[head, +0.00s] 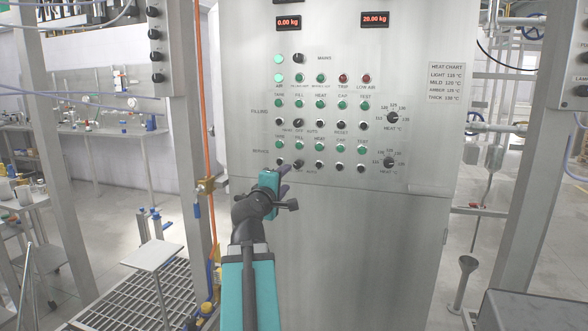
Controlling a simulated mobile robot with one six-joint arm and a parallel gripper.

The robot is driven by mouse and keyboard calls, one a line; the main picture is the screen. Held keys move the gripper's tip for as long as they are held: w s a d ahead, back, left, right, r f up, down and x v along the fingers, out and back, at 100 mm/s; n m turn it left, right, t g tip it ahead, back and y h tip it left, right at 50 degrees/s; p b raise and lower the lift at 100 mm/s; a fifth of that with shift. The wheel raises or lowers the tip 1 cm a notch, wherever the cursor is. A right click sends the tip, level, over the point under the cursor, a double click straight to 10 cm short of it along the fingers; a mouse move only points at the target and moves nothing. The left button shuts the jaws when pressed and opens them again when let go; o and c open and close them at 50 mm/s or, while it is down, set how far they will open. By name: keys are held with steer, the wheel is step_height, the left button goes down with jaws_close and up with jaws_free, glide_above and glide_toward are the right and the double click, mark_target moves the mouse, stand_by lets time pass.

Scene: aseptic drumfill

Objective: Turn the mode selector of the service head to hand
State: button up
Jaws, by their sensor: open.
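The steel control cabinet (330,215) carries a filling group above and a service group below. In the service group's lower row, a black selector knob (299,164) is partly behind my gripper; I cannot read its pointer or labels. A similar mode selector (299,123) sits in the filling group above.
A service heat dial (389,162) and several green lamps and black buttons surround the row. A post with an orange hose (204,90) stands left of the cabinet. A small white table (151,255) is at lower left.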

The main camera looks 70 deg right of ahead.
mark_target(297, 165)
steer(key=m, duration=0.6)
steer(key=w+m+g, duration=0.1)
steer(key=m, duration=1.2)
steer(key=shift+w+a+r+g, duration=0.15)
steer(key=shift+w+a+g, duration=0.05)
steer(key=shift+w+g, duration=0.15)
steer(key=shift+d, duration=0.15)
steer(key=shift+s+d+p, duration=0.2)
steer(key=shift+d+p, duration=1)
steer(key=shift+d, duration=5.6)
steer(key=c, duration=1)
